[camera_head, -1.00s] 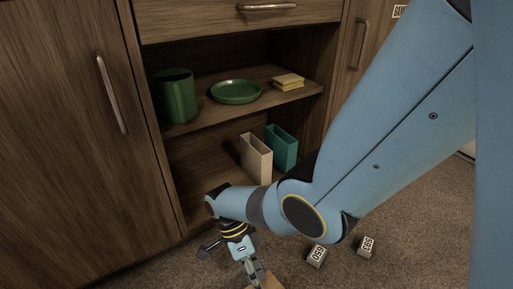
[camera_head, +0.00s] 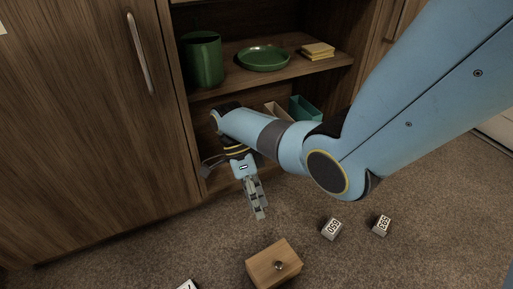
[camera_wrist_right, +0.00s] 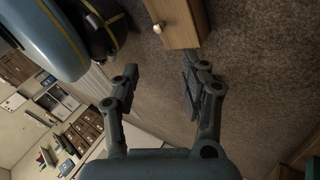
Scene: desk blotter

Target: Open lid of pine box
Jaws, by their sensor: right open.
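The pine box (camera_head: 262,265) stands on the carpet at the bottom of the head view, its lid closed with a small round metal knob (camera_head: 279,266). My right gripper (camera_head: 258,212) points down, on the cabinet side of the box and apart from it in the picture. In the right wrist view the box (camera_wrist_right: 187,22) shows at the top with its knob (camera_wrist_right: 159,28). There the right gripper (camera_wrist_right: 160,75) is open and empty, its fingers spread below the box. My left gripper is not in view.
Two grey numbered cubes (camera_head: 332,230) (camera_head: 382,225) lie on the carpet right of the box. A wooden cabinet with an open shelf (camera_head: 290,47) stands behind, holding a green mug (camera_head: 203,60) and a green plate (camera_head: 263,58). Carpet left of the box is mostly clear.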

